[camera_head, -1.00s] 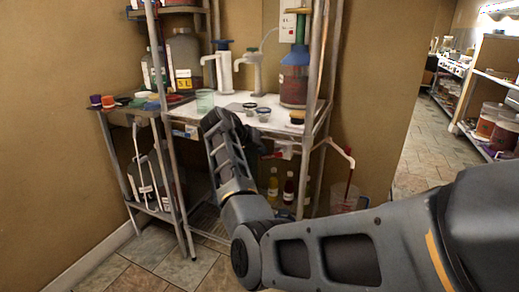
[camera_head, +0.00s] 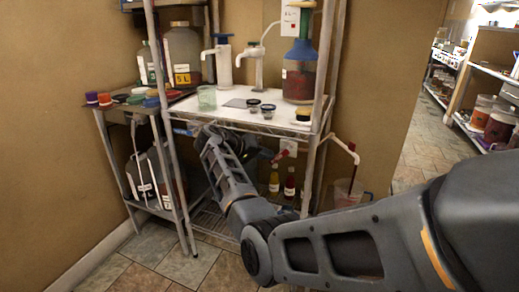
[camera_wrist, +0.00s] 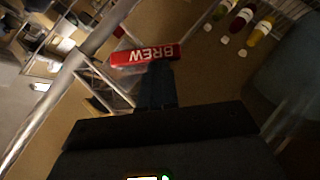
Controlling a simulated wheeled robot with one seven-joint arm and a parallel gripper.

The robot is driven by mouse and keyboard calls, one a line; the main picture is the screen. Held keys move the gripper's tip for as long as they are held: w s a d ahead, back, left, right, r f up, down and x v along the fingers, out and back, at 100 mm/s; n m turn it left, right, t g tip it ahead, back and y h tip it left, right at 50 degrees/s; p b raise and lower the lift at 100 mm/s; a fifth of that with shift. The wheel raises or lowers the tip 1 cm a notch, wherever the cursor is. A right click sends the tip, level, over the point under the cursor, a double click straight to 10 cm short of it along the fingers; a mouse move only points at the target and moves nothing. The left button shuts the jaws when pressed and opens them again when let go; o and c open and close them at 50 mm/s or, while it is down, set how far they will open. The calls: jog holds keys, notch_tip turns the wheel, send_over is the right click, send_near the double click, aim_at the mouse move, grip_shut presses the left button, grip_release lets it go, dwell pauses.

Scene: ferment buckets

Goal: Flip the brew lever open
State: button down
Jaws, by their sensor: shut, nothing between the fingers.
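The red brew lever (camera_wrist: 147,55), with white BREW lettering upside down, lies across the upper middle of the wrist view. In the head view its small red end (camera_head: 284,154) shows under the shelf, beside a white wall plate. My gripper (camera_wrist: 157,70) is shut and empty. Its dark fingertips reach the lever's lettered side in the wrist view and overlap its edge; I cannot tell whether they touch. In the head view my gripper is below the shelf top, left of the lever, mostly hidden by my wrist.
A wire shelf rack (camera_head: 300,128) holds jars, dispensers and small cups above my gripper. Its upright post (camera_head: 322,100) stands to the right. Bottles (camera_head: 289,184) stand on the lower shelf, and they show at the top right of the wrist view. A clear pitcher (camera_head: 346,193) stands at right.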

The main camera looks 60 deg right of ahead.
jog(key=shift+s+f+n+g+h+b, duration=0.15)
jog(key=shift+f+n+g+b, duration=0.1)
jog(key=shift+f+g+b, duration=0.15)
jog(key=shift+s+f+n+g+h+b, duration=0.15)
jog(key=shift+f+n+g+b, duration=0.1)
jog(key=shift+f+g, duration=0.2)
jog(key=shift+r, duration=0.1)
jog(key=shift+r+p, duration=0.6)
jog(key=shift+r, duration=0.1)
